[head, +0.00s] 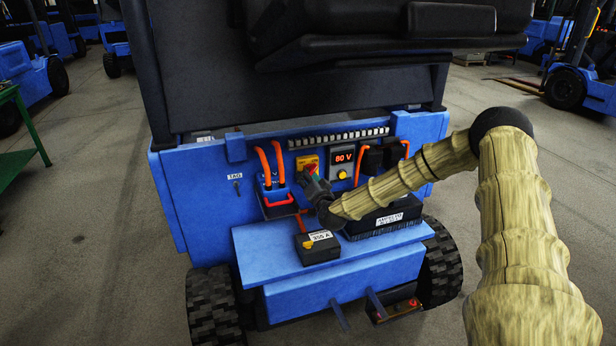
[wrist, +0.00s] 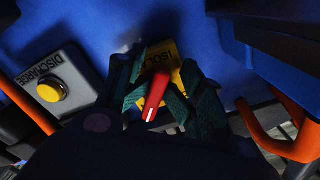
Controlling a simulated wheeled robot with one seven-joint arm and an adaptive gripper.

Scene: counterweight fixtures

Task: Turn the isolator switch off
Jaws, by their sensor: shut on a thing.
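The isolator switch (head: 307,163) is a yellow plate with a red handle on the blue rear panel of the truck. In the wrist view its red handle (wrist: 152,97) stands out from the yellow plate, tilted in the picture, with part of the plate's lettering showing. My gripper (head: 313,180) is right at the switch, below and in front of it. In the wrist view the two dark green fingers of my gripper (wrist: 163,92) lie on either side of the red handle and are shut on it. The fingers hide part of the plate.
A grey discharge box with a yellow button (wrist: 51,91) sits close to the switch. Orange cables (head: 278,160) run to a connector left of it. A voltage display (head: 344,157) is to the right.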

